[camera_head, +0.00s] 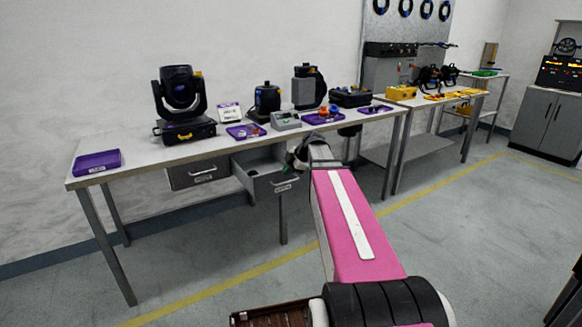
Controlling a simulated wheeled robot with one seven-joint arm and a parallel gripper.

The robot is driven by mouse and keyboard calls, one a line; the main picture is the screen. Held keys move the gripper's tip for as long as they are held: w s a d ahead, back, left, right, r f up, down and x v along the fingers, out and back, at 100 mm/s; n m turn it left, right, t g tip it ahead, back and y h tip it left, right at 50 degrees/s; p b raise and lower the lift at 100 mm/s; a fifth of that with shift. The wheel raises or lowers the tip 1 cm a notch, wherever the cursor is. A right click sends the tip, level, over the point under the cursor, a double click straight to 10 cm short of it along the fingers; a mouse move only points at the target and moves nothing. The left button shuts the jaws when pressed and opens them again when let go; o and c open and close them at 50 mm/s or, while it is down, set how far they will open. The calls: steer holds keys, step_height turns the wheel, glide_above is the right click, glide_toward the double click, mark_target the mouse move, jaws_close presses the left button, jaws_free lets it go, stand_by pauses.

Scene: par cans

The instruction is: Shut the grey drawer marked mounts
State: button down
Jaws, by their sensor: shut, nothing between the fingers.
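A grey drawer (278,185) hangs pulled out under the long workbench, with its inside showing and a handle and small label on its front. A second grey drawer (198,174) to its left sits flush under the bench top. The labels are too small to read, so I cannot tell by text which one is marked mounts. My gripper (297,158) is shut and empty at the end of my pink arm, by the right end of the open drawer's front. My arm partly hides that area, and I cannot tell whether the gripper touches the drawer.
The workbench (140,155) carries a moving-head light (181,102), purple trays (97,162), a grey box (286,121) and other black fixtures. A second bench (420,103) stands to the right. The floor in front and right is clear, with a yellow line.

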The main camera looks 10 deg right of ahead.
mark_target(281, 177)
steer(key=shift+x, duration=2.4)
steer(key=w+a, duration=0.2)
steer(key=w, duration=0.5)
steer(key=w+a, duration=0.2)
steer(key=w, duration=0.6)
steer(key=w+a, duration=0.3)
steer(key=w, duration=0.4)
steer(key=shift+w+a, duration=0.1)
steer(key=shift+w, duration=0.05)
steer(key=shift+r, duration=0.1)
